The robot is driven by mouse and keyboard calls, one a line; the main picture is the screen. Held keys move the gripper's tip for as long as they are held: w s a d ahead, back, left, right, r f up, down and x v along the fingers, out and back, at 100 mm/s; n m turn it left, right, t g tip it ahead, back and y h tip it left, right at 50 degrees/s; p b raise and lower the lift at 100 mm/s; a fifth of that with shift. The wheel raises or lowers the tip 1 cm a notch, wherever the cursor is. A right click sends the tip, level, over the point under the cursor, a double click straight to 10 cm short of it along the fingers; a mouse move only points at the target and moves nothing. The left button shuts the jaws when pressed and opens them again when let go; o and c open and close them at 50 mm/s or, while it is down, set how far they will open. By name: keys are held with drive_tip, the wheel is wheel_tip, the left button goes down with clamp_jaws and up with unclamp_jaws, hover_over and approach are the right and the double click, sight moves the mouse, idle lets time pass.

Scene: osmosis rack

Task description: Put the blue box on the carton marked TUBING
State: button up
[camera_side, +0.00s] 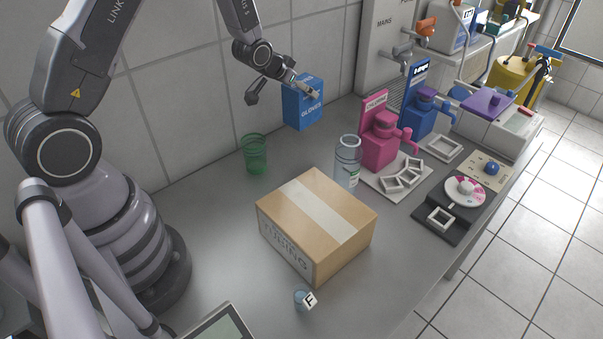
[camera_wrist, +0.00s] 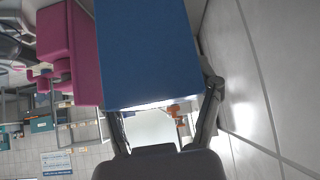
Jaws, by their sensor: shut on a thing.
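The blue box (camera_side: 302,105), lettered GLOVES, is near the back wall in the side view, above or at the counter's back edge; I cannot tell whether its base touches anything. It looks roughly upright. My gripper (camera_side: 284,93) is shut on it from the upper left. In the wrist view the blue box (camera_wrist: 150,55) fills the upper middle, between my gripper's fingers (camera_wrist: 163,112). The carton marked TUBING (camera_side: 345,230) stands closed on the counter, nearer the camera, with a pale tape strip across its bare top.
A clear bottle (camera_side: 348,160) stands just behind the carton. A green tumbler (camera_side: 255,153) is to its left rear. Pink (camera_side: 382,135) and blue (camera_side: 424,105) dispensers stand to the right.

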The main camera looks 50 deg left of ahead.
drive_tip(key=s+d+r+m+h, duration=0.3)
drive_tip(key=d+r, duration=0.2)
drive_tip(key=d, duration=0.3)
drive_tip(key=s+d+r+m+h, duration=0.25)
drive_tip(key=d+r+m, duration=0.2)
drive_tip(key=d, duration=0.25)
drive_tip(key=s+d+f+m+g+h, duration=0.2)
drive_tip(key=s+d+m+g+h, duration=0.2)
drive_tip(key=s+d+m+g, duration=0.6)
drive_tip(key=shift+m+t, duration=0.5)
drive_tip(key=shift+m, duration=0.15)
drive_tip(key=f, duration=0.2)
drive_tip(key=s+a+f, duration=0.1)
drive_tip(key=f, duration=0.2)
drive_tip(key=s+a+f, duration=0.1)
drive_tip(key=f, duration=0.1)
drive_tip(key=shift+f, duration=0.2)
drive_tip(key=shift+f, duration=0.1)
drive_tip(key=o, duration=1.2)
